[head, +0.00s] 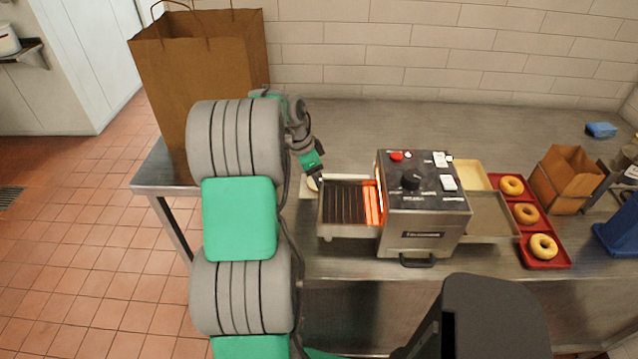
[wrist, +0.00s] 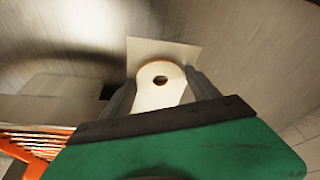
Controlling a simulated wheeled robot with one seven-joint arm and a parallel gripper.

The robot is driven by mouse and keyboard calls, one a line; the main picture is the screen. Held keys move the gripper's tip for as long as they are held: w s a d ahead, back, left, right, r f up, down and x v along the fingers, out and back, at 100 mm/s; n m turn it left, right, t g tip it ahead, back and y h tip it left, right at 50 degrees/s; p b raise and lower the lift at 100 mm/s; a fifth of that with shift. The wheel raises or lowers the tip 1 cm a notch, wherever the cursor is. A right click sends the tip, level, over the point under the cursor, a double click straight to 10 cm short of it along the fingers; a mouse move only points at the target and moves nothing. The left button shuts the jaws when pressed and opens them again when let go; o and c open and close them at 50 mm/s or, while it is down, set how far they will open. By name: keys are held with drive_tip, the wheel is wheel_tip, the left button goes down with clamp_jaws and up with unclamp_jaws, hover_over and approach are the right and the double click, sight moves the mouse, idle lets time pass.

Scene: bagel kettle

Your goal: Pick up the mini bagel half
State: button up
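The mini bagel half (wrist: 148,96) shows in the wrist view with its pale cut face, its centre hole and a thin brown rim at the far edge. My gripper (wrist: 162,80) has one finger on each side of it, and the bagel half fills the gap. Whether the fingers press on it or only stand around it I cannot tell. A pale square sheet or board (wrist: 165,48) shows behind it. In the head view the bagel half (head: 312,184) is small, just below my gripper (head: 318,178), left of the toaster; my gripper partly hides it.
The conveyor toaster (head: 424,205) stands close right, its wire rack (head: 346,205) and glowing opening facing my gripper. A red tray (head: 556,262) holds whole bagels. A large paper bag (head: 200,60) stands at the back left. The counter (head: 345,130) behind the toaster is clear.

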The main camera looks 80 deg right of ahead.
drive_tip(key=c, duration=1)
drive_tip(key=shift+o, duration=0.2)
drive_tip(key=shift+r, duration=0.1)
wheel_tip(320, 180, up, 10)
